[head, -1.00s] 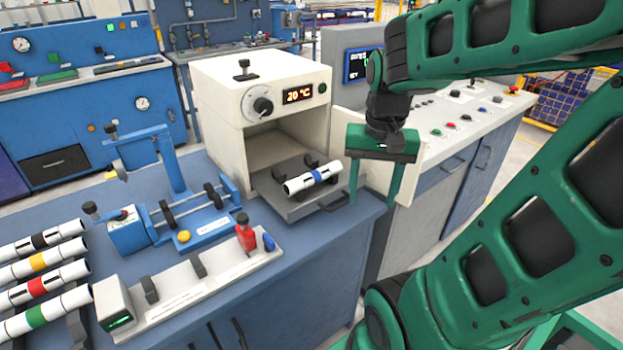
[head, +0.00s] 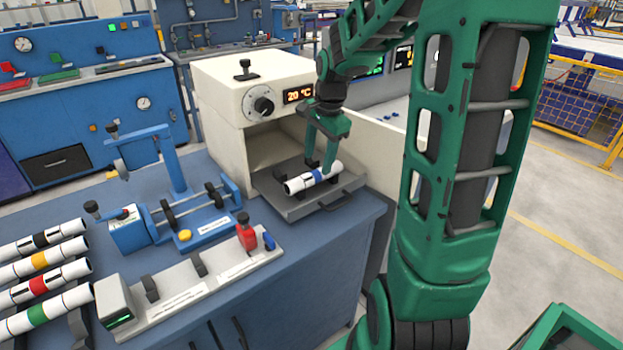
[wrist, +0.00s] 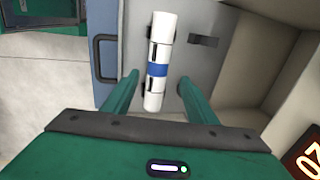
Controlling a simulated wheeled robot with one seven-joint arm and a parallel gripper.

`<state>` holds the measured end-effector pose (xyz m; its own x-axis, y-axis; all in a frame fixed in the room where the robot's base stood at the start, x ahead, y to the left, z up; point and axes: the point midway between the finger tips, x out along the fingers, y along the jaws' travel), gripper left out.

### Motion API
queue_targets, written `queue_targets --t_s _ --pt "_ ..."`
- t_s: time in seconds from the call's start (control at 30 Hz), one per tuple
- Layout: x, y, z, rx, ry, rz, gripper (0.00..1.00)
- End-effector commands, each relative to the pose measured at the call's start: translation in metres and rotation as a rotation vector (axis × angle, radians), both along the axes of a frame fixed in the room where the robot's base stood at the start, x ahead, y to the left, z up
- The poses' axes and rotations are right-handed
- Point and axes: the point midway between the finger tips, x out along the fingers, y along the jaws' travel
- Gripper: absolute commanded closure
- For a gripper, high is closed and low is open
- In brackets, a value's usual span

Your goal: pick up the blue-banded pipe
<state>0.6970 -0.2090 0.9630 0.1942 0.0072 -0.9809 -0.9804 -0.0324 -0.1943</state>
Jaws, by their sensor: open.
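The blue-banded pipe (head: 298,184) is white with a blue band near its middle. It lies on the grey pull-out tray (head: 296,208) in front of the white oven's opening. My gripper (head: 321,168) is over the tray, pointing down at the pipe. In the wrist view the pipe (wrist: 160,35) runs away from me between the two green fingers of my gripper (wrist: 155,85). The fingers are apart, with a gap on each side of the pipe. I cannot tell exactly how far the fingertips are above the tray.
The white oven (head: 222,90), reading 20 °C, rises behind the tray, its open door (head: 375,150) to the right. A blue clamp fixture (head: 185,215) and a light grey fixture (head: 190,290) stand left. Several pipes with other bands (head: 45,280) lie at far left.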

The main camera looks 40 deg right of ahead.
Motion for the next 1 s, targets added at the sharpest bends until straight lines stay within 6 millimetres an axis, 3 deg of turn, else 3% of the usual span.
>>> queue_targets --t_s 0.17,0.5,0.8,0.87,1.0 --pt "0.001 0.001 -0.011 0.001 0.002 0.001 0.47" --pt "0.006 0.005 -0.052 0.0 0.003 0.001 0.47" --pt "0.007 0.005 -0.057 -0.001 0.001 0.001 0.47" --pt "0.007 0.005 -0.057 -0.001 0.001 0.001 0.59" --pt "0.007 0.005 -0.057 -0.001 0.001 0.001 0.93"
